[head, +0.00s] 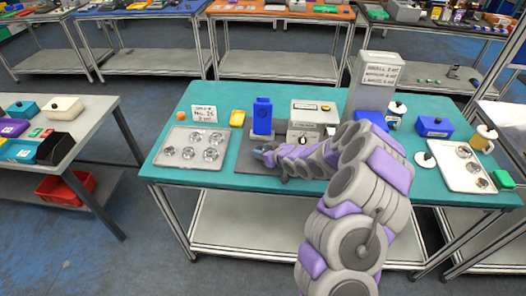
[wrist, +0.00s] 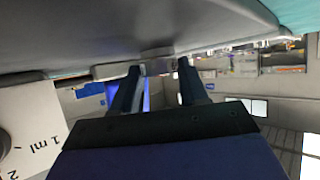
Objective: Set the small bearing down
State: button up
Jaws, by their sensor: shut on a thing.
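My gripper (head: 265,155) is low over the dark grey mat (head: 243,167) in the middle of the teal table (head: 207,101). In the wrist view the two dark fingers (wrist: 158,68) stand a little apart, shut on a small grey piece between their tips, taken as the small bearing. Its shape is hardly visible, and I cannot tell whether it touches the mat. The left tray (head: 162,160) holds several round metal bearings (head: 190,152). A white tray (head: 448,180) at the right also holds bearings (head: 472,168).
A blue device (head: 262,115) stands just behind my gripper, beside a beige machine (head: 312,110). A sign (head: 204,114) and a yellow item (head: 237,118) are behind the left tray. A tall labelled grey box (head: 372,85) and a blue box (head: 433,127) are to the right.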

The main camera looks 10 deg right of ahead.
jog(key=o, duration=1.1)
jog(key=shift+f, duration=0.1)
jog(key=shift+f+b, duration=0.1)
jog(key=shift+b, duration=0.3)
